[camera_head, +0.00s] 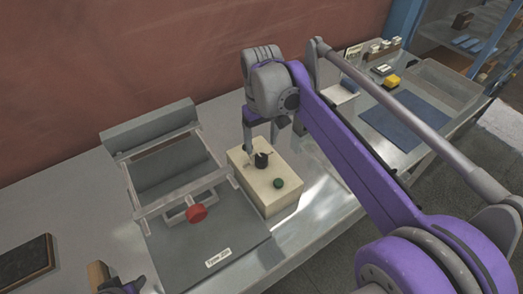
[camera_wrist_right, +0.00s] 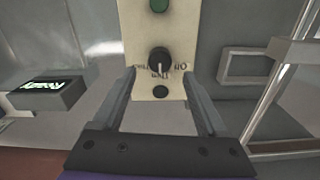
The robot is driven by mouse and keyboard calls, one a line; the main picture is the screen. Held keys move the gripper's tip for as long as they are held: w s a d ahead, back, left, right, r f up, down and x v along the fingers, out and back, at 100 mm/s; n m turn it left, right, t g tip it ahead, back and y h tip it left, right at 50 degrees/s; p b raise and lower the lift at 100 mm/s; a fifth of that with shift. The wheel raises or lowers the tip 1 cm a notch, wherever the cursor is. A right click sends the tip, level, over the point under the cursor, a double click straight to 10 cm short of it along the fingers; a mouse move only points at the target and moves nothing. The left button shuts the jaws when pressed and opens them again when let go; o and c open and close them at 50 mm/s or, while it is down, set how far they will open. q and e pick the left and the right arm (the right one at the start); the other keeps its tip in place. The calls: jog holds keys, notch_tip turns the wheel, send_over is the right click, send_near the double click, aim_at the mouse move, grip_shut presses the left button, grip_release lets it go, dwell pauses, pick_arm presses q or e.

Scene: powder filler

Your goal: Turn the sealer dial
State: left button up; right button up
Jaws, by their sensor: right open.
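The sealer dial (camera_head: 261,160) is a small black knob on top of a cream control box (camera_head: 290,200). In the right wrist view the dial (camera_wrist_right: 159,62) has a pale pointer line, and dark lettering, partly readable as "ON", surrounds it. My right gripper (camera_head: 260,146) is above the box, pointing down. In the right wrist view the gripper (camera_wrist_right: 158,73) is open, with one finger on each side of the dial and gaps between. Nothing is held.
A green button (camera_head: 279,183) sits on the same box. Left of it stands a grey sealer frame (camera_head: 180,205) with a red knob (camera_head: 197,213). A dark tray (camera_head: 25,262) lies far left. A blue mat (camera_head: 405,120) and yellow object (camera_head: 392,81) are at right.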

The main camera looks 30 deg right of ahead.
aim_at(262, 157)
pick_arm(q)
jog(key=shift+w+r, duration=0.1)
jog(key=shift+r, duration=0.1)
pick_arm(e)
jog(key=shift+r, duration=2.3)
